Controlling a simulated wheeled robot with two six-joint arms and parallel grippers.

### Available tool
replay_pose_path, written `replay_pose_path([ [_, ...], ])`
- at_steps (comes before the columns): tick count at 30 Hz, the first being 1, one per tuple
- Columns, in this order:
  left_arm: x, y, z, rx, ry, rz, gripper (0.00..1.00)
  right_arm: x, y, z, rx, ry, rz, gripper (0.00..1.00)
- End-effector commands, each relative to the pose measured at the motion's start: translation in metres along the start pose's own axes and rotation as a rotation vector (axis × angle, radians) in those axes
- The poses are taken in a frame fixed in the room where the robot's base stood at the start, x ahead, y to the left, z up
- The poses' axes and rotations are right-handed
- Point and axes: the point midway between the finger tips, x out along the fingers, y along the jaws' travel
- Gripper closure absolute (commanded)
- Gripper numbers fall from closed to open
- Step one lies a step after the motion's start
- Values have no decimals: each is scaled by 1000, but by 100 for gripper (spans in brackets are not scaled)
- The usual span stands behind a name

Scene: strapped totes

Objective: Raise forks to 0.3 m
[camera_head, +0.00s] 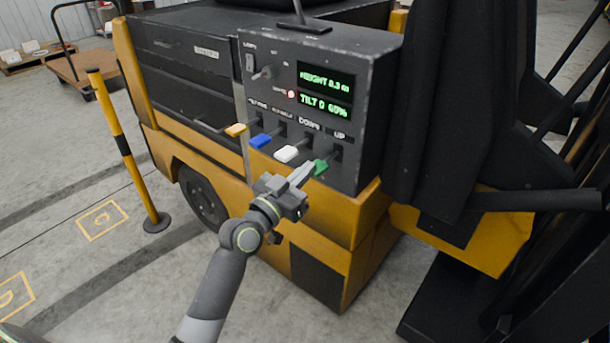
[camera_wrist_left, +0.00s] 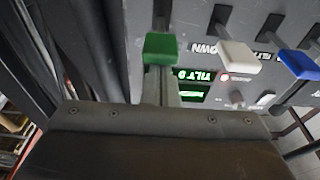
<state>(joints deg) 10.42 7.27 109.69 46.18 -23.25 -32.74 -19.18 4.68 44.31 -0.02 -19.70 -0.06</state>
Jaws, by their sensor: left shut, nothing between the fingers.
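The dark control panel (camera_head: 258,100) of a yellow and black forklift carries a row of levers with orange (camera_head: 236,130), blue (camera_head: 260,141), white (camera_head: 286,153) and green (camera_head: 321,167) knobs. "DOWN" and "UP" are printed above the white and green levers. The green display (camera_head: 325,84) seems to read height 0.3, its last characters unclear, with a tilt line below. My left gripper (camera_head: 301,175) is shut and empty, its tips at the green knob. In the left wrist view the green knob (camera_wrist_left: 160,47) stands at the fingertips (camera_wrist_left: 160,80); I cannot tell whether they touch. My right gripper is not in view.
A red lamp (camera_head: 291,96) glows beside the display, and a key switch (camera_head: 264,73) sits at the panel's upper left. A yellow and black post (camera_head: 124,146) stands on the floor at left. A dark mast (camera_head: 565,150) rises at right. Floor at lower left is open.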

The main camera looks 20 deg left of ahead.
Motion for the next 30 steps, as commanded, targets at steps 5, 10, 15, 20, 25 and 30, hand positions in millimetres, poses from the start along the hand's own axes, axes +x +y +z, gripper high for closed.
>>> replay_pose_path([
  [5,-45,0,2,2,-3,-1,100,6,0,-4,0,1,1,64],
  [10,-77,0,-1,1,-2,0,100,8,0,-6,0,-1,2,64],
  [15,-95,0,-4,1,1,-1,100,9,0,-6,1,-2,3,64],
  [20,-100,0,-5,0,1,0,100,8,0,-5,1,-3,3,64],
  [25,-100,0,-5,0,2,0,100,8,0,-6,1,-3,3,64],
  [30,-100,0,-5,0,2,0,100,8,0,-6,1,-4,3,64],
])
